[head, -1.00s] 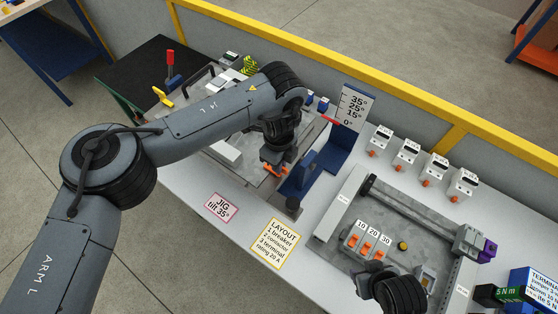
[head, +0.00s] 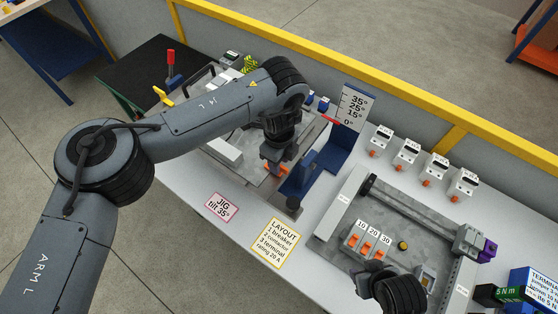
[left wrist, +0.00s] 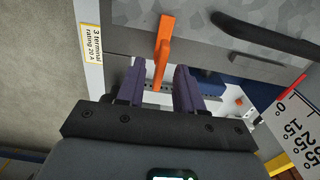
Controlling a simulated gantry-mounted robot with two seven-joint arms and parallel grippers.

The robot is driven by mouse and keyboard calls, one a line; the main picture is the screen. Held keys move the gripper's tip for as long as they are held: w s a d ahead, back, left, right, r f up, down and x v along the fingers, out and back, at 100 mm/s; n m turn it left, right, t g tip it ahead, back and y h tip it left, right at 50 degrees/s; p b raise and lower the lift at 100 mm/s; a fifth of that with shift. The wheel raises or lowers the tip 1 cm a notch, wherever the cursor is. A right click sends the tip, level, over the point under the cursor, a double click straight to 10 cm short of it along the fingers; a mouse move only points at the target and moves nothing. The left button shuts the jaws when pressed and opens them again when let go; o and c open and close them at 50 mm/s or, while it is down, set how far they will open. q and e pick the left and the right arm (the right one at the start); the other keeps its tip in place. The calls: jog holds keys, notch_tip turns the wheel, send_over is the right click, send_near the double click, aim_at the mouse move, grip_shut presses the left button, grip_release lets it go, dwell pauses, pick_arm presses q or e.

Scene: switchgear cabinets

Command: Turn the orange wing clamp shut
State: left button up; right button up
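The orange wing clamp (left wrist: 162,48) shows in the left wrist view as a narrow upright bar, with its lower end reaching between my two purple fingers. My left gripper (left wrist: 158,82) is open, with a visible gap on each side of the bar. In the head view my left gripper (head: 277,166) is low over the front of the left jig, beside the blue bracket. Only a small piece of the clamp (head: 284,170) shows there; my gripper hides the rest. The wrist of my right arm (head: 385,284) is at the lower right, and its fingertips cannot be made out.
The blue bracket (head: 337,148) and the white angle scale (head: 352,106) stand just right of my left gripper. A panel with orange-switched breakers (head: 366,243) lies to the right. Printed cards, JIG (head: 221,207) and LAYOUT (head: 275,243), lie on the table front.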

pick_arm(q)
notch_tip(320, 180, up, 10)
dwell(0.4)
dwell(0.4)
